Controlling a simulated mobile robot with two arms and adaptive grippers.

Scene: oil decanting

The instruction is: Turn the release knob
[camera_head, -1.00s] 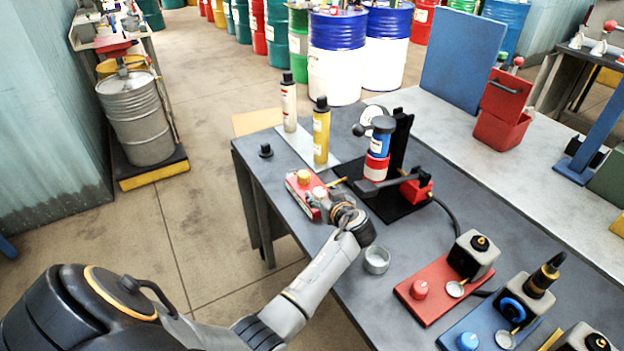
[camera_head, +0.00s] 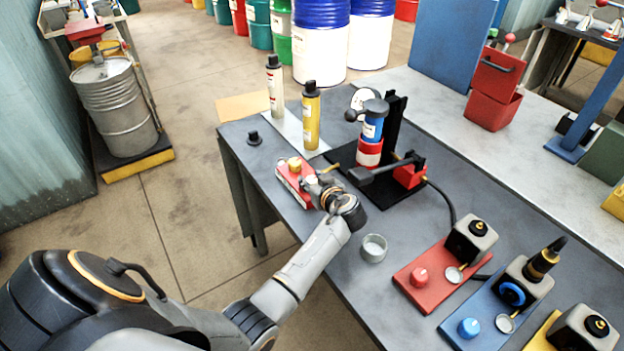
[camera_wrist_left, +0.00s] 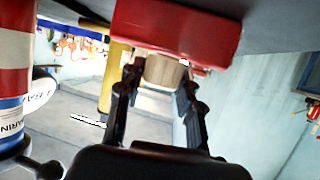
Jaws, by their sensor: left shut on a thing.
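A red block (camera_head: 288,186) lies near the table's left edge, with a yellow knob (camera_head: 294,164) and a pale knob (camera_head: 311,180) on top. My left gripper (camera_head: 315,186) is at the pale knob, at the near end of the block. In the left wrist view, which is upside down, the red block (camera_wrist_left: 175,28) is at the top. A pale tan knob (camera_wrist_left: 165,72) on it sits between the two dark fingers of my left gripper (camera_wrist_left: 160,84), which is shut on it. The fingers partly hide the knob in the head view. My right gripper is not in view.
A white bottle (camera_head: 274,88) and a yellow bottle (camera_head: 311,115) stand behind the block. A black stand (camera_head: 394,140) holding a red, white and blue can is to its right. A small metal cup (camera_head: 373,248) is near my left arm. A red base plate (camera_head: 420,287) lies further right.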

